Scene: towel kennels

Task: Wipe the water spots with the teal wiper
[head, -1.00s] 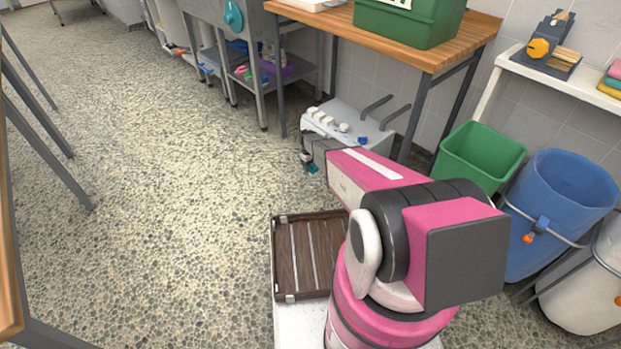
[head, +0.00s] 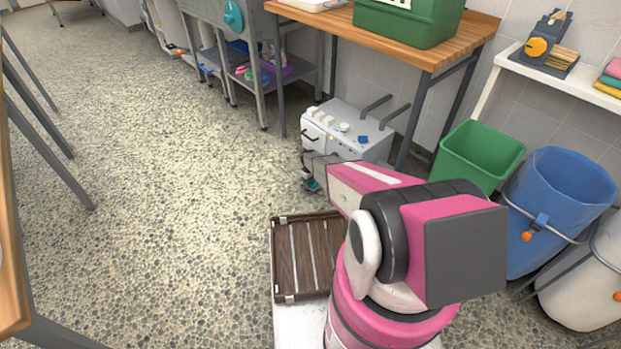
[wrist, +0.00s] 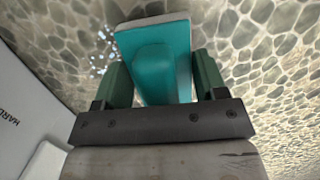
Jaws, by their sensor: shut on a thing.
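The teal wiper (wrist: 160,62), a block-like handle on a flat head with a pale edge, sits between the two dark green fingers of my gripper (wrist: 158,82) in the wrist view. My gripper is shut on it. In the head view my gripper (head: 307,176) is low by the floor, with a bit of the teal wiper (head: 313,185) showing under it. Shiny water spots (wrist: 99,60) show on the pebbled floor just left of the wiper in the wrist view. Whether the wiper touches the floor is not clear. The water spots cannot be made out in the head view.
A white machine with knobs (head: 345,140) stands on the floor right behind my gripper. A wooden-topped table (head: 400,45) rises above it. A green bin (head: 478,155) and a blue bin (head: 560,205) stand at the right. The floor (head: 170,190) to the left is open.

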